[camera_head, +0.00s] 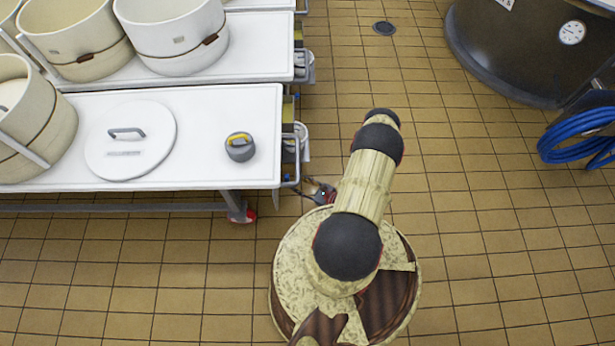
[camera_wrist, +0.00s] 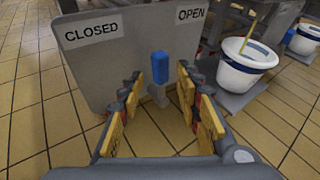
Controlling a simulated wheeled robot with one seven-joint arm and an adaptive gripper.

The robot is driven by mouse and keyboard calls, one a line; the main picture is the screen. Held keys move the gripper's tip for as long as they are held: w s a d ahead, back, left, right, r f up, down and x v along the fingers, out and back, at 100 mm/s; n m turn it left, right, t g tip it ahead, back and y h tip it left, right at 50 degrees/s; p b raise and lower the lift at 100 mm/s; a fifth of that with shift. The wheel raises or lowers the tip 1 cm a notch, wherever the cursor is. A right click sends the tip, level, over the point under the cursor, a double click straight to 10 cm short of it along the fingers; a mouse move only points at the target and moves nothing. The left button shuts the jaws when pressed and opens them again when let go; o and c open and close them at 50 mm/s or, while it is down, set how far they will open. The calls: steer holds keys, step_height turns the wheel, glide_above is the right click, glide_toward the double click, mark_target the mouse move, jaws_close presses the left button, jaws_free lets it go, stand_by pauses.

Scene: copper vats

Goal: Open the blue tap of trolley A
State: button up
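The blue tap handle (camera_wrist: 160,67) stands upright on a grey stem in front of a grey plate (camera_wrist: 110,65) marked CLOSED at left and OPEN at right. My gripper (camera_wrist: 160,80) is open, with one finger on each side of the handle's line and the handle between or just beyond the fingertips. I cannot tell whether a finger touches it. In the head view my gripper (camera_head: 322,193) is partly hidden by my arm, beside the right end of the near white trolley (camera_head: 235,105). No letter A is readable, and the tap is not visible there.
The near trolley carries a lid (camera_head: 131,140) and a grey weight (camera_head: 239,147). A copper vat (camera_head: 520,50) and a blue hose (camera_head: 580,140) are at right.

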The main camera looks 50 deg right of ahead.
steer(key=shift+v, duration=2.65)
